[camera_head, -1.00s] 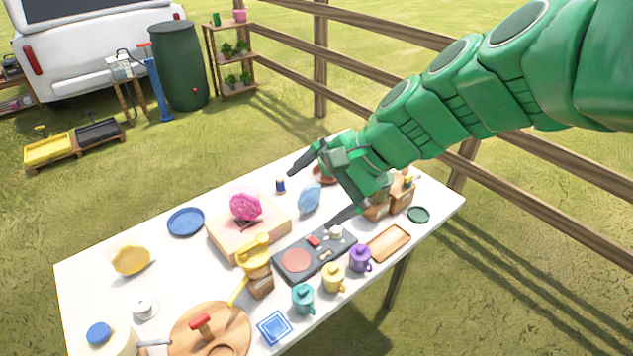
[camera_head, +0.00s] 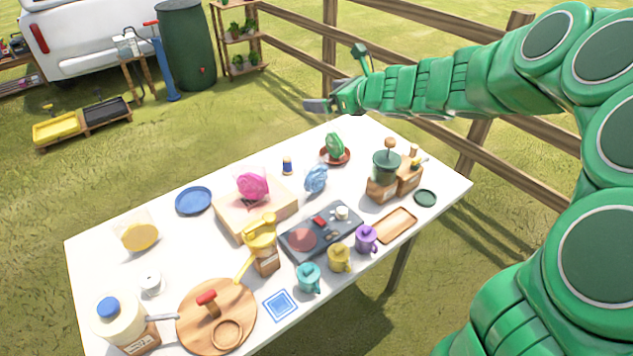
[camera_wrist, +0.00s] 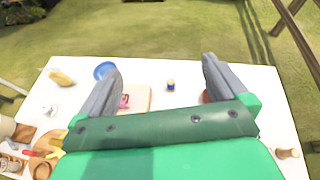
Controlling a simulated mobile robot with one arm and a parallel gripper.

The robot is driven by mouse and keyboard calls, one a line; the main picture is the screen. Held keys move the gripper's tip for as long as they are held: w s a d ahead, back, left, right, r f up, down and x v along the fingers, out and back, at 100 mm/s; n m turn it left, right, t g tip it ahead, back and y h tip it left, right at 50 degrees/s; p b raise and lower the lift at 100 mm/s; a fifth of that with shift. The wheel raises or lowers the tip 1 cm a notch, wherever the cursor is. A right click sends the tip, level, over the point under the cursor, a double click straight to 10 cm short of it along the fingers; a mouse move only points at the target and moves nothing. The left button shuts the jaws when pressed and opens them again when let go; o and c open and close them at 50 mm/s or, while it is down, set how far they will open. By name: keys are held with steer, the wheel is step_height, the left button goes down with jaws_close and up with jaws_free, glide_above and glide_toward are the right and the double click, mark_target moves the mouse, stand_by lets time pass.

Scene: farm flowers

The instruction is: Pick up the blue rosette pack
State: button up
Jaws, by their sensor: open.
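The blue rosette pack (camera_head: 317,179), a pale blue ruffled shape in a clear wrap, stands on the white table between the pink rosette pack (camera_head: 252,186) and a green pack (camera_head: 334,146) on a red-brown saucer. My gripper (camera_head: 333,78) is raised beyond the table's far edge in the head view, well apart from the blue pack. In the wrist view my gripper (camera_wrist: 160,82) has its two fingers spread wide with nothing between them. The blue pack is not visible there; my gripper's body covers that part of the table.
A wooden board (camera_head: 230,222) under the pink pack, a dark stove-like panel (camera_head: 335,222), several mugs, and a grinder (camera_head: 386,168) crowd around the blue pack. A wooden fence (camera_head: 420,55) runs behind the table.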

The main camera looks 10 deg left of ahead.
steer(key=w+d+f+m, duration=0.1)
steer(key=w+f+m, duration=0.1)
glide_toward(320, 180)
steer(key=shift+h, duration=0.3)
steer(key=x, duration=0.2)
steer(key=r+x, duration=0.1)
steer(key=x, duration=0.2)
steer(key=shift+w+a+f, duration=0.15)
steer(key=shift+w+a, duration=0.05)
steer(key=shift+a, duration=0.2)
steer(key=shift+x, duration=1.5)
steer(key=x, duration=0.3)
steer(key=shift+a+f, duration=0.1)
steer(key=shift+f, duration=0.3)
steer(key=shift+w+a+f+t, duration=0.15)
steer(key=shift+w+a+t, duration=0.2)
steer(key=shift+a, duration=0.2)
steer(key=shift+c, duration=0.5)
steer(key=c, duration=0.6)
